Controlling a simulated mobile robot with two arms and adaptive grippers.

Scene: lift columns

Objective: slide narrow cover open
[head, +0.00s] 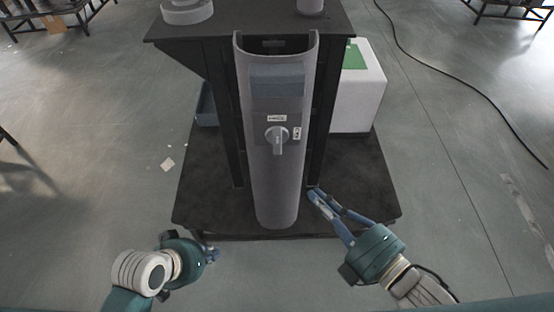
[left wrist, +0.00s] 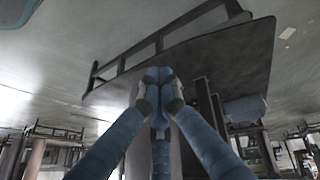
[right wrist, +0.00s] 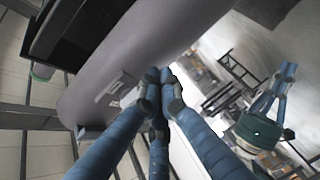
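A tall grey curved cover (head: 275,190) stands upright on the front of the dark stand. It carries a darker rectangular panel, small labels and a light grey knob with a downward lever (head: 277,138). My right gripper (head: 315,194) is just right of its lower part; its fingertips meet, with nothing seen between them. In the right wrist view, the cover (right wrist: 125,50) lies behind those fingertips (right wrist: 160,76); contact cannot be told. My left gripper (head: 213,254) is low, left of the cover and apart from it. In the left wrist view its fingertips (left wrist: 158,76) meet, empty.
The stand's dark base plate (head: 355,190) spreads around the cover's foot. A white box with a green top patch (head: 358,90) stands behind right, a blue bin (head: 206,108) behind left. Grey round parts (head: 187,12) sit on top. A black cable (head: 440,80) crosses the open floor at right.

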